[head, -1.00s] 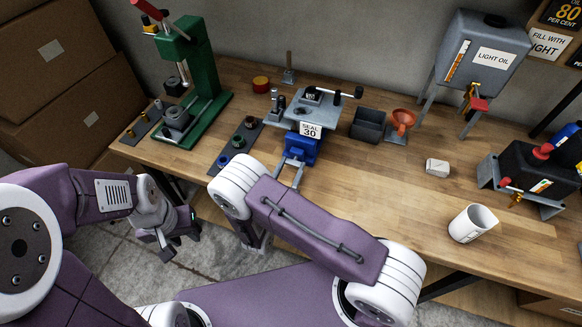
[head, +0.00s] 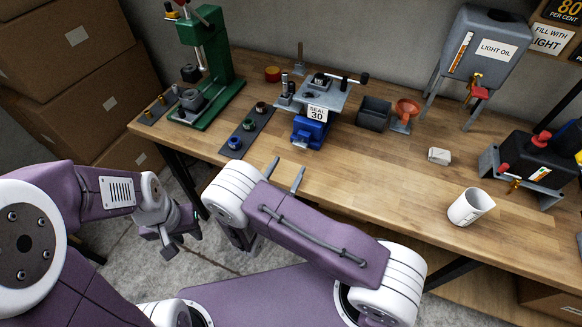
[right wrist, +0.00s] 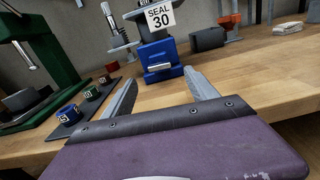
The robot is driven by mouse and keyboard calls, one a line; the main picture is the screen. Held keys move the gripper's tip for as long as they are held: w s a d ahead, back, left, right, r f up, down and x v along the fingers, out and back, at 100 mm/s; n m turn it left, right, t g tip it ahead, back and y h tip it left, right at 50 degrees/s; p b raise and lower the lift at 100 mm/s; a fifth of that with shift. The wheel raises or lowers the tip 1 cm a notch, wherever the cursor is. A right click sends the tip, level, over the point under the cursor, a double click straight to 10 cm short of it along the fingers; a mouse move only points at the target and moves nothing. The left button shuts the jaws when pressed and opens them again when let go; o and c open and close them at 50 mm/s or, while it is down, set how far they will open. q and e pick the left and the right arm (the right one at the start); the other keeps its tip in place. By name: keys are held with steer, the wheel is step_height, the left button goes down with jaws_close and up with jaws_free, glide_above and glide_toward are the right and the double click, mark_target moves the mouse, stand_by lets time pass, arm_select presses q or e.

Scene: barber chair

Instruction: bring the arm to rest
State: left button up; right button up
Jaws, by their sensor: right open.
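My right gripper (head: 285,175) is open and empty at the bench's front edge. Its two grey fingers also show spread apart in the right wrist view (right wrist: 161,92). Just beyond them, with a gap between, stands a blue-based fixture (head: 310,132) with a grey top and a "SEAL 30" tag; its blue base shows in the wrist view (right wrist: 160,62). My left gripper (head: 175,243) hangs at the left, off the bench and above the floor; whether its jaws are open is unclear.
The wooden bench (head: 400,190) holds a green press (head: 213,65), a dark strip with several coloured pieces (head: 245,132), a dark bin (head: 373,113), an orange funnel (head: 405,111), a white block (head: 439,156) and a white mug (head: 470,207). The front middle is clear. Cartons (head: 85,70) stand left.

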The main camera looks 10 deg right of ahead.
mark_target(302, 148)
steer(key=shift+a+f, duration=0.1)
steer(key=shift+w+f, duration=0.25)
steer(key=shift+w, duration=0.15)
steer(key=shift+s+r, duration=0.15)
steer(key=shift+s, duration=0.05)
steer(key=shift+d, duration=0.2)
steer(key=w+d+r+m+g+h, duration=0.3)
steer(key=d+r+m+g+h, duration=0.15)
steer(key=d+r+m, duration=0.4)
steer(key=s+d+r+m+g, duration=0.4)
steer(key=s+d+m+g, duration=0.4)
steer(key=s+d, duration=0.4)
steer(key=s+f+m+g+y, duration=0.5)
steer(key=s+y, duration=0.3)
steer(key=s, duration=0.3)
steer(key=w+a+f+m+t+y, duration=0.1)
steer(key=w+a+m+t+y, duration=0.1)
steer(key=a, duration=0.4)
steer(key=w+a+f+m+t+y, duration=0.1)
steer(key=a+f+m+t+y, duration=0.1)
steer(key=a+m+y, duration=0.3)
steer(key=shift+w+a+f, duration=0.3)
steer(key=shift+w+a, duration=0.05)
steer(key=shift+a, duration=0.75)
